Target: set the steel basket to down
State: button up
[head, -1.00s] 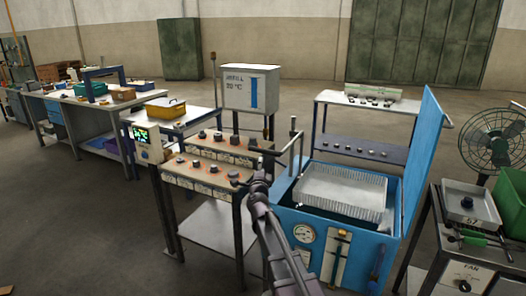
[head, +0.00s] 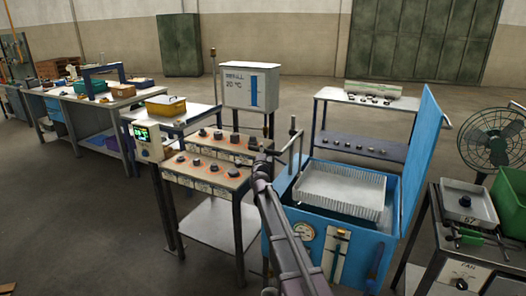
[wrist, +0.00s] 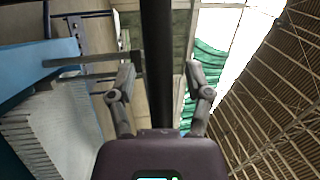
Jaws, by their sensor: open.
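The steel basket (head: 343,190), a pale ribbed tray, sits raised in the mouth of the blue tank (head: 283,228), its rim above the tank's edge. It also shows at the lower left of the wrist view (wrist: 28,140). A thin upright rod with a side bar (head: 298,150) stands at the tank's left edge. My gripper (head: 264,158) is left of the basket near the end of that side bar. In the wrist view my gripper (wrist: 160,78) has its fingers spread, with a dark bar (wrist: 157,40) between them in the picture; I cannot tell whether they touch.
The tank's blue lid (head: 418,150) stands open at right. A bench with several knobs (head: 205,165) is close on the left. A cart with a grey tray (head: 468,203) and a fan (head: 492,140) are at right. Open floor lies in front of the bench.

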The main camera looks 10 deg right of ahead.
jog(key=shift+c, duration=0.3)
grip_shut()
jog(key=shift+f, duration=0.15)
notch_tip(320, 180, down, 23)
jog(key=b, duration=2.3)
jog(key=shift+s, duration=0.2)
